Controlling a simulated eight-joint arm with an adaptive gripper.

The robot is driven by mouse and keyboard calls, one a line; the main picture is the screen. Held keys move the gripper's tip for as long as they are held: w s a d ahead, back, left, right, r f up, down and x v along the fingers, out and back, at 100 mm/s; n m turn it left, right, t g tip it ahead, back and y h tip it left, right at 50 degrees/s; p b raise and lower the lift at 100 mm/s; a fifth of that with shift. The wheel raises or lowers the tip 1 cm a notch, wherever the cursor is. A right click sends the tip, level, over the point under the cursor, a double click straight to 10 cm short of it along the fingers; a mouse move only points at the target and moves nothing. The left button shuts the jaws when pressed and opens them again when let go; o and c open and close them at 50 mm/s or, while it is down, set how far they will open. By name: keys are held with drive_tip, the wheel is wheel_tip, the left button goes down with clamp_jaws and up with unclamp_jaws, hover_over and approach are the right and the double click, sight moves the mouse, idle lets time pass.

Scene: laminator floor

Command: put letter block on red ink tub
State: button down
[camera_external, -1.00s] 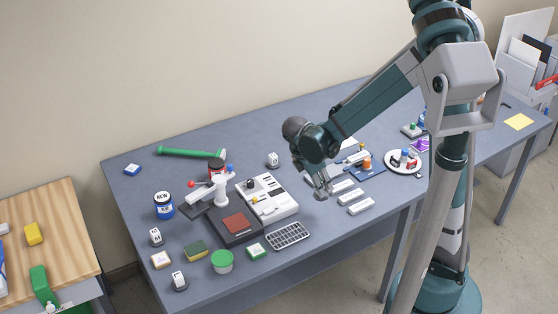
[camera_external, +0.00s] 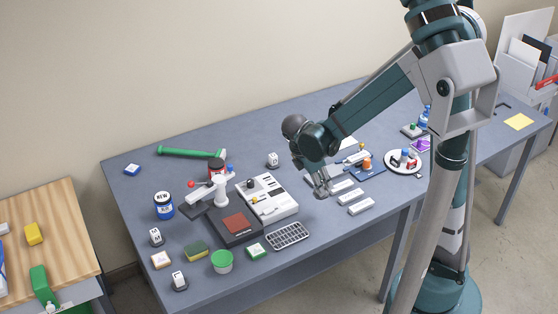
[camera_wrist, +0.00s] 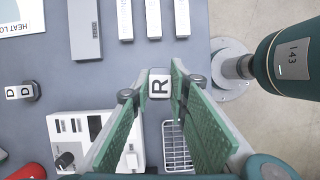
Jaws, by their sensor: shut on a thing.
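A white letter block marked R (camera_wrist: 159,86) is between the green-padded fingertips of my gripper (camera_wrist: 161,84) in the wrist view. My gripper is shut on it. The red ink tub (camera_external: 216,166) stands toward the back left, partly hidden by the press. A red shape (camera_wrist: 32,172) at the wrist view's lower left edge may be this tub. My gripper is well to its right.
A blue jar (camera_external: 164,207), green tub (camera_external: 222,263), wire rack (camera_external: 288,236) and another letter block (camera_external: 272,160) stand around. The back middle is mostly clear.

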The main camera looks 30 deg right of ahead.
drive_tip(key=w+a+r+p, duration=0.3)
drive_tip(key=w+a, duration=0.5)
drive_tip(key=w, duration=0.4)
drive_tip(key=w+a+r+p, duration=0.2)
drive_tip(key=w+a, duration=0.6)
drive_tip(key=w, duration=0.5)
drive_tip(key=w+a+r+n+p, duration=0.1)
drive_tip(key=w+a+r+p, duration=0.2)
drive_tip(key=w+a, duration=0.5)
drive_tip(key=w+r, duration=0.1)
drive_tip(key=w, duration=0.4)
drive_tip(key=shift+r+p, duration=0.15)
drive_tip(key=shift+p, duration=0.15)
approach(221, 160)
drive_tip(key=shift+s+d, duration=0.25)
drive_tip(key=shift+d, duration=0.55)
drive_tip(key=shift+f+p, duration=0.4)
drive_tip(key=shift+f, duration=1.4)
drive_tip(key=shift+f, duration=0.2)
